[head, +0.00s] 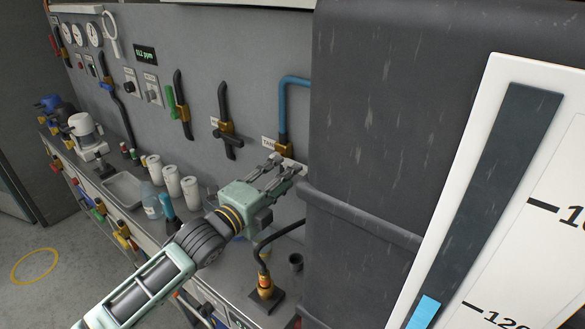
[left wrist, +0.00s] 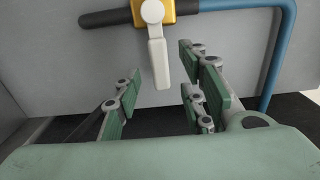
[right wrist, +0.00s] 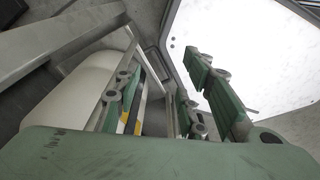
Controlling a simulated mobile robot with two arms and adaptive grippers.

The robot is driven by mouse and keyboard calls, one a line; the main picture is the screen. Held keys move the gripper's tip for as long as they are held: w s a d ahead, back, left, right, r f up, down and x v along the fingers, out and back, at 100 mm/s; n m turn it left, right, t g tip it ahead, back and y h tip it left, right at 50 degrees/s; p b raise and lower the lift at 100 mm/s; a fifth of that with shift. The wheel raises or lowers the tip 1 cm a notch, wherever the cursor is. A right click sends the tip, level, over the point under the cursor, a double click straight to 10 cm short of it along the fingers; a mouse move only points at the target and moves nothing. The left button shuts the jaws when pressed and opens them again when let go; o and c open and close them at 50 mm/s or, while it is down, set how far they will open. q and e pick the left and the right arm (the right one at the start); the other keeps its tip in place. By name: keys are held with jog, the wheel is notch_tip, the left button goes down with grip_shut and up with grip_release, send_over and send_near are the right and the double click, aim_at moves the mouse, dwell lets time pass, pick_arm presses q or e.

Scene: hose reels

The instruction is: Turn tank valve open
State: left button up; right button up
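The tank valve has a brass body (head: 285,150) at the lower end of a blue pipe (head: 283,105) on the grey wall. A partly readable label (head: 268,142) is beside it. In the left wrist view the brass body (left wrist: 154,12) carries a short white lever (left wrist: 158,62) that hangs down. My left gripper (head: 288,167) is just below the valve. Its fingers (left wrist: 158,75) are open, with the lever in the gap between them; I see no contact. My right gripper (right wrist: 160,80) is open and empty, outside the head view.
A large dark tank (head: 400,110) with a white level gauge (head: 470,200) fills the right of the head view, close to my left gripper. The counter holds white cylinders (head: 172,181), a bottle (head: 150,200) and a black bent pipe (head: 275,240). A white panel (right wrist: 245,55) faces my right gripper.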

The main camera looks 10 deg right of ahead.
aim_at(289, 164)
pick_arm(q)
jog(key=shift+p+x, duration=0.3)
jog(key=shift+x, duration=1.75)
grip_shut()
